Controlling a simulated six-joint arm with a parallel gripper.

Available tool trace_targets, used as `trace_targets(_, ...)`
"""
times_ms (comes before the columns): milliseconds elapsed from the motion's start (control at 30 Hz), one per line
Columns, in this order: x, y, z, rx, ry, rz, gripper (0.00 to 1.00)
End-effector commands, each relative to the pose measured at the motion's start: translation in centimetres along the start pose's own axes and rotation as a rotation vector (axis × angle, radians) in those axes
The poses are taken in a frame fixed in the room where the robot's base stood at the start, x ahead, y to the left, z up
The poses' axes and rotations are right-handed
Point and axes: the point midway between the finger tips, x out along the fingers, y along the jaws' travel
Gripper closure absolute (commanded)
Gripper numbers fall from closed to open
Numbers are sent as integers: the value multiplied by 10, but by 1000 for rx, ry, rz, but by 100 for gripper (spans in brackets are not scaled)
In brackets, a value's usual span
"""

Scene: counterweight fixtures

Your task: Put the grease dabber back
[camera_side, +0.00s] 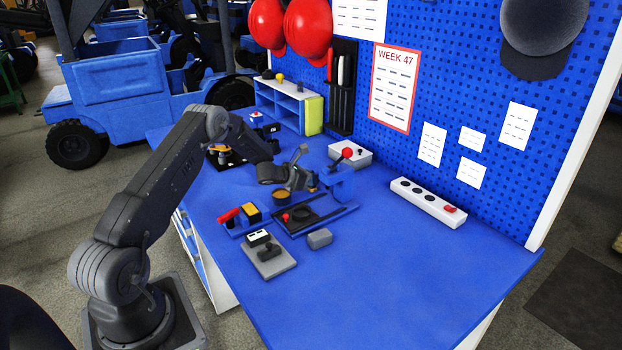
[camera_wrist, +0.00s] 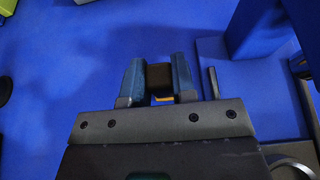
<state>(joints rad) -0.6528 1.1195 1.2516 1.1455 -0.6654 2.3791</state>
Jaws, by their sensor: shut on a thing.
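My gripper (camera_side: 302,178) is over the rear part of the workbench, above and just behind the small fixtures. In the wrist view its two jaws (camera_wrist: 158,80) are shut on a brown block-like piece (camera_wrist: 159,76) with an orange bit below it. This looks like the grease dabber, but most of it is hidden by the jaws. A small orange part (camera_side: 312,189) shows under the gripper in the side view. A round tan pot (camera_side: 281,196) stands just in front of the gripper. I cannot tell whether the held piece touches anything.
A red-handled tool and yellow block (camera_side: 252,214), a grey fixture (camera_side: 270,262) and a grey block (camera_side: 320,238) stand in front. A red-lever box (camera_side: 350,154) is behind.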

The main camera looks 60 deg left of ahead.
Motion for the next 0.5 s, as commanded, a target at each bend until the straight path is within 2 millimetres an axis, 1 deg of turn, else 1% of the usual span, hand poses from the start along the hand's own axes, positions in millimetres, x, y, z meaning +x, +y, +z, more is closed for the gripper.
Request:
trace_targets(367,2,1,-5,1,-1,1,99)
trace_targets(400,2,1,-5,1,-2,1,73)
trace_targets(500,2,1,-5,1,-1,1,64)
